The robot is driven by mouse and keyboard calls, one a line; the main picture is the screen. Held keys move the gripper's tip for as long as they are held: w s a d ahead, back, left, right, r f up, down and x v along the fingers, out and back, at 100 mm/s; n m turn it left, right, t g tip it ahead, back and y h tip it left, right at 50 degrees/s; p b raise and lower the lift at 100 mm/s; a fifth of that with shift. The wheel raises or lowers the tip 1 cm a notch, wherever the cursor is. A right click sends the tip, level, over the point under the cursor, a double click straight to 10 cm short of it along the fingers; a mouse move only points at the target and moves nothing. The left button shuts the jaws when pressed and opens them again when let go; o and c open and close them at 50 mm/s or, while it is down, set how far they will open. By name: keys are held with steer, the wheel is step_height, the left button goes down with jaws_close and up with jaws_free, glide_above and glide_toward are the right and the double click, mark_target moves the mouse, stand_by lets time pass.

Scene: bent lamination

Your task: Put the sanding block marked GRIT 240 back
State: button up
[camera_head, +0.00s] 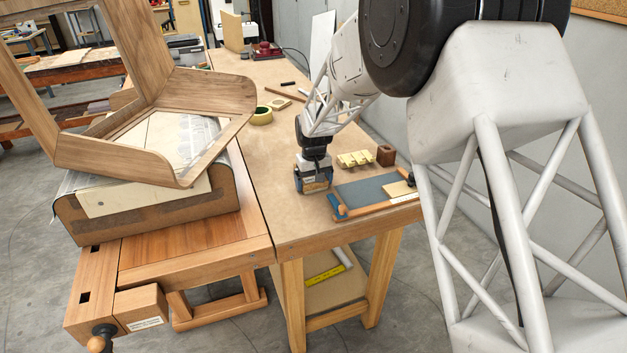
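My gripper (313,184) points down over the near part of the long bench, just left of a shallow wooden tray (341,209) with a blue-grey floor. Small dark-blue and tan parts show at its fingertips, close to the bench top; I cannot tell whether they are fingers or a held block. A pale wooden block (397,190) lies at the tray's right end. Several yellowish blocks (355,158) stand in a row behind the tray, next to a dark brown cube (386,154). No GRIT 240 marking is readable at this size.
A curved wooden lamination (150,150) rests on a form on the lower bench (190,250) at left. A tape roll (261,116) and small tools lie farther back on the long bench (265,185). Bare bench top lies left of my gripper.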

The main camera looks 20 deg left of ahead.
steer(key=shift+o, duration=0.4)
steer(key=shift+r, duration=0.1)
step_height(320, 180, up, 12)
stand_by(0.6)
steer(key=shift+r, duration=0.1)
stand_by(0.7)
